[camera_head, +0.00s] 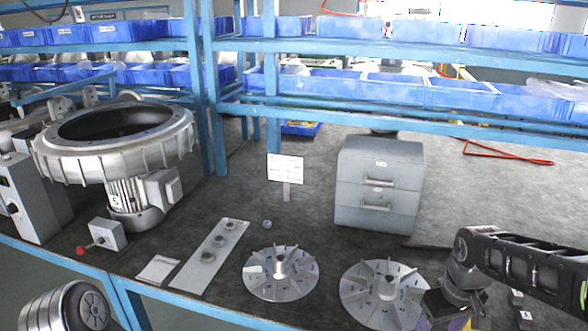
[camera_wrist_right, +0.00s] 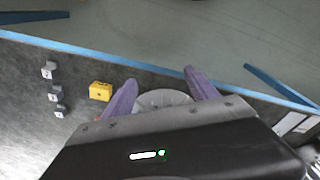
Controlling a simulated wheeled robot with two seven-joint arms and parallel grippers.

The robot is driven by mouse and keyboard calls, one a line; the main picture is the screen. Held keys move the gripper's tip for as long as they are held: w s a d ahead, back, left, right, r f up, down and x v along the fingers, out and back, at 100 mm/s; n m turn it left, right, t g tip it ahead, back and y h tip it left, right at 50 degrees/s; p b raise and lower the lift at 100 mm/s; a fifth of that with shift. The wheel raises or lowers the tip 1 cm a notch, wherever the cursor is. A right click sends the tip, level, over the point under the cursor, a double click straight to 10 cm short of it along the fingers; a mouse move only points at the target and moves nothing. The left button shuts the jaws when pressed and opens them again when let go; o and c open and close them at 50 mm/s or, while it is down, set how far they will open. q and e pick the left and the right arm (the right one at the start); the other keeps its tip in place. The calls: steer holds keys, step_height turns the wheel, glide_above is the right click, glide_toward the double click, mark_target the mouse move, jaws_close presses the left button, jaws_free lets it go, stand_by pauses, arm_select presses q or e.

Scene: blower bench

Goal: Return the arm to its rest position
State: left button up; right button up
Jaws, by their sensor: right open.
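My right arm comes in from the right in the head view, bent down at the wrist. Its gripper (camera_head: 440,312) hangs low at the right, beside the edge of the right finned disc (camera_head: 383,294). In the right wrist view my right gripper (camera_wrist_right: 160,90) is open, with its two purple-grey fingers apart. A grey disc (camera_wrist_right: 163,99) shows between and below the fingers, partly hidden by the gripper body. Nothing is seen held. The gap between fingertips and disc cannot be judged. My left gripper is not in view.
A second finned disc (camera_head: 281,273), flat plate (camera_head: 211,254), grey drawer box (camera_head: 378,184) and blower housing (camera_head: 115,150) stand on the dark bench. A yellow block (camera_wrist_right: 100,91) and small grey blocks (camera_wrist_right: 55,93) lie beside the gripper. Blue shelving (camera_head: 345,107) crosses behind.

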steer(key=w+a+f+m+t+y, duration=0.1)
steer(key=w+a+f+t, duration=0.15)
steer(key=a+f, duration=0.45)
steer(key=w+a+f+m+t+y, duration=0.1)
steer(key=w+a+f+y, duration=0.15)
steer(key=a+f, duration=0.4)
steer(key=s+a+f+g, duration=0.1)
steer(key=s+a+f, duration=0.2)
steer(key=s+f, duration=0.3)
steer(key=s+a+f+m+g, duration=0.1)
steer(key=s+a+f, duration=0.3)
steer(key=s+f, duration=0.2)
steer(key=s+a+f+g, duration=0.2)
steer(key=s+a+f, duration=0.2)
steer(key=s, duration=0.5)
step_height(320, 180, down, 2)
steer(key=shift+s+f+m+y, duration=0.1)
steer(key=shift+s+m+y, duration=0.05)
steer(key=shift+m+y, duration=0.2)
steer(key=shift+c, duration=0.8)
